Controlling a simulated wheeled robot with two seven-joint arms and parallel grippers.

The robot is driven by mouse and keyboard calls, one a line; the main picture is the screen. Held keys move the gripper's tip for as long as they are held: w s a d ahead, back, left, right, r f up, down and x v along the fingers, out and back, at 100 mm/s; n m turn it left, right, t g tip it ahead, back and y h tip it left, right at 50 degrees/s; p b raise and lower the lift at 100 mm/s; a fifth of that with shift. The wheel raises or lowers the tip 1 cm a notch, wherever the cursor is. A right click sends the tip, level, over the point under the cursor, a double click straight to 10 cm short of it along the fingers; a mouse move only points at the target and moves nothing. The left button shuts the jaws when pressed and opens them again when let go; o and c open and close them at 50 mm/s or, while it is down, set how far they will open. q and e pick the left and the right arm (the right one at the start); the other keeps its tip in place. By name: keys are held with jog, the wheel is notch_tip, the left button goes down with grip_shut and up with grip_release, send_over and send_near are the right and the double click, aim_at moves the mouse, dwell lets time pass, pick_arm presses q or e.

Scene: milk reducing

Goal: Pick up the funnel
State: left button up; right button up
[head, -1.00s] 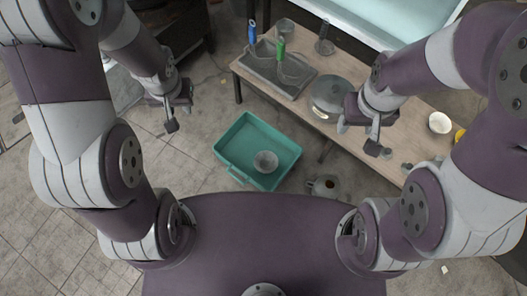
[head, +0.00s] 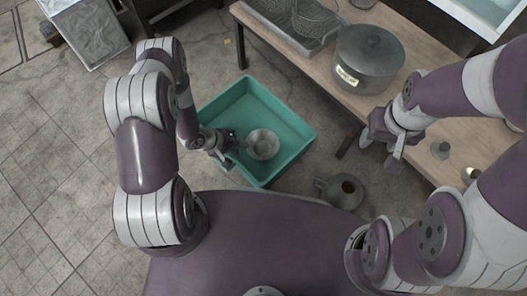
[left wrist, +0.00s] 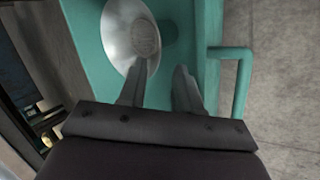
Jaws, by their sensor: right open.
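The funnel (head: 262,144), a round silver metal piece with a wide mouth, lies in a teal tray (head: 302,150) on the floor. My left gripper (head: 228,158) is low over the tray, at the left side of the funnel. In the left wrist view the funnel (left wrist: 117,40) is just ahead of my left gripper (left wrist: 164,70). Its fingers are apart, and the left fingertip overlaps the funnel's rim in the picture; I cannot tell whether they touch. My right gripper (head: 390,153) is open and empty near the table's front edge.
A wooden table (head: 312,62) stands at the back right with a large lidded pot (head: 366,62) and a grey rack (head: 290,22). A grey jug (head: 342,190) stands on the floor right of the tray. The tray's handle (left wrist: 243,75) is close to my left gripper.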

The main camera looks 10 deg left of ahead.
aim_at(250, 150)
pick_arm(q)
jog(key=b+x, duration=0.4)
jog(key=x, duration=0.1)
jog(key=shift+d+f, duration=0.25)
jog(key=shift+d, duration=0.1)
jog(key=shift+d+f+b, duration=0.15)
jog(key=shift+d+b, duration=0.05)
jog(key=shift+b, duration=0.15)
jog(key=shift+w, duration=0.1)
grip_shut()
